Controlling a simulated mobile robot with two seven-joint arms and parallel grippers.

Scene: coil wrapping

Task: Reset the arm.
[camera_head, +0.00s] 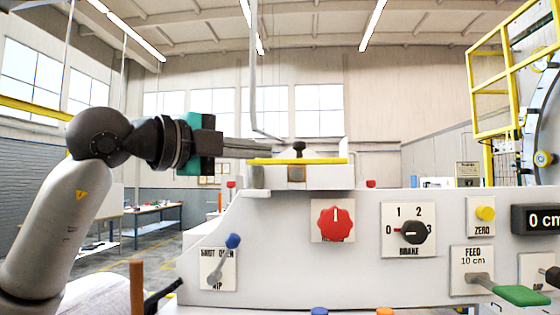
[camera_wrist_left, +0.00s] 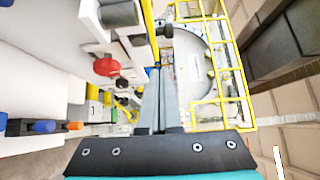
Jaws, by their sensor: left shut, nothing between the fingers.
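My left gripper (camera_head: 268,150) comes in from the left at the height of the machine's top, pointing right. Its two grey fingers are shut together with nothing between them. In the wrist view the closed fingers (camera_wrist_left: 153,95) point up the picture, clear of any object. In the head view the fingertips overlap the left end of the yellow-edged bracket (camera_head: 325,161) on top of the machine; I cannot tell whether they touch. The white control panel (camera_head: 365,255) stands below and to the right of the gripper. My right gripper is not in view.
The panel carries a red knob (camera_head: 336,223), a black brake dial (camera_head: 408,232) pointing at 0, a blue-tipped lever (camera_head: 226,255), a yellow zero button (camera_head: 485,213) and a green-handled feed lever (camera_head: 520,295). The display (camera_head: 540,219) reads 0 cm. A yellow guard frame (camera_head: 475,95) stands at right.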

